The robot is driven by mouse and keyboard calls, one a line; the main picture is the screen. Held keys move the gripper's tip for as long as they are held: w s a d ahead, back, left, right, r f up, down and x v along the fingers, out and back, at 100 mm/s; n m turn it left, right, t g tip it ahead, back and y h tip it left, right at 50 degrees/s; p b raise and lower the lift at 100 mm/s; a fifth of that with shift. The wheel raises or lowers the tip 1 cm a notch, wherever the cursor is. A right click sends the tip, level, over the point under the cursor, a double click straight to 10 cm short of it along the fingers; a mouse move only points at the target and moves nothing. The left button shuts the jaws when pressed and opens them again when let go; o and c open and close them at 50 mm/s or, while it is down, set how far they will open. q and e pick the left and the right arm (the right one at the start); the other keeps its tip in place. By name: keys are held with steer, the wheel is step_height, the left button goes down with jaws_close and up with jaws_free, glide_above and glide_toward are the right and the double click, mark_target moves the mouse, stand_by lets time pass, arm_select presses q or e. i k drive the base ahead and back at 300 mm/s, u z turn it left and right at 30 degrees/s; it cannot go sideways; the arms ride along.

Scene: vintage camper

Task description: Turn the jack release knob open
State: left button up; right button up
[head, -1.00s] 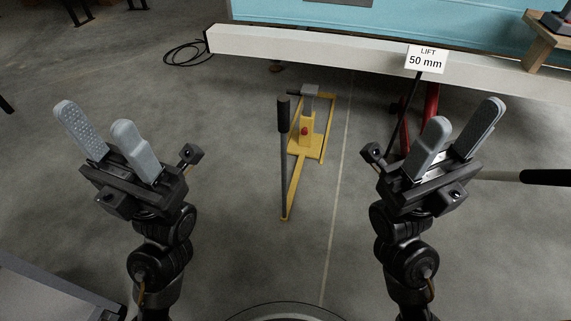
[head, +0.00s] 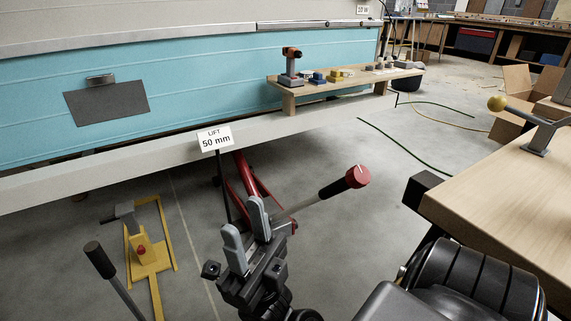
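A yellow floor jack (head: 157,268) stands on the concrete at the lower left, under the camper's edge. A small red knob (head: 141,250) shows on its body. A dark-gripped lever (head: 92,247) stands tilted beside the jack, its lower end cut off by the frame. My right gripper (head: 243,215) is at the lower middle, to the right of the yellow jack and apart from it. Its two grey fingers are spread and empty. My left gripper is out of view. I cannot tell which way the red knob is turned.
A red stand (head: 245,180) and a bar with a black grip and red end (head: 357,176) are behind my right gripper. A "LIFT 50 mm" sign (head: 215,138) is at the pale beam (head: 110,173). A wooden bench (head: 510,195) is at right; cables lie behind it.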

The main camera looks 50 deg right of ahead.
mark_target(358, 177)
steer(key=u, duration=1.55)
steer(key=i, duration=0.6)
steer(key=z, duration=3.55)
